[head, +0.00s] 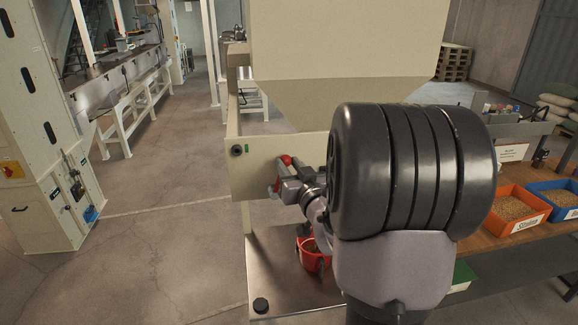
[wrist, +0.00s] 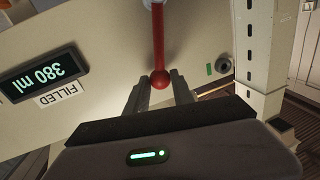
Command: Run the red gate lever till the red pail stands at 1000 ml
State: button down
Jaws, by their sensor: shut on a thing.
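The red gate lever (wrist: 157,40) runs down from its pivot in the wrist view and ends in a red ball knob (wrist: 160,79). My gripper (wrist: 158,82) is shut on the knob, with a finger on each side. In the head view the knob (head: 287,160) shows beside my gripper (head: 283,183). The red pail (head: 306,254) stands on the metal base plate below the hopper, partly hidden by my arm, with some grain-like material visible inside. The display (wrist: 40,76) appears upside down and reads 380 ml, above a label "FILLED" (wrist: 62,99).
The cream hopper (head: 345,60) stands above the lever panel. At right, a wooden bench holds an orange bin (head: 512,208) and a blue bin (head: 558,198) of grain. A cream cabinet (head: 40,120) stands at left. The floor between is clear.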

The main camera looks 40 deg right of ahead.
jog(key=shift+w, duration=0.1)
dwell(0.4)
jog(key=a+n+b, duration=0.1)
jog(key=b, duration=0.1)
jog(key=w+a+n+b, duration=0.1)
jog(key=b, duration=0.1)
jog(key=shift+w+a+r+n+g+b, duration=0.1)
jog(key=shift+w+a+n+g+b, duration=0.1)
jog(key=shift+a+n+g+b, duration=0.15)
jog(key=shift+w+r+n, duration=0.1)
jog(key=shift+n, duration=0.15)
jog(key=shift+r, duration=0.15)
jog(key=c, duration=1.1)
grip_release()
jog(key=shift+w, duration=0.1)
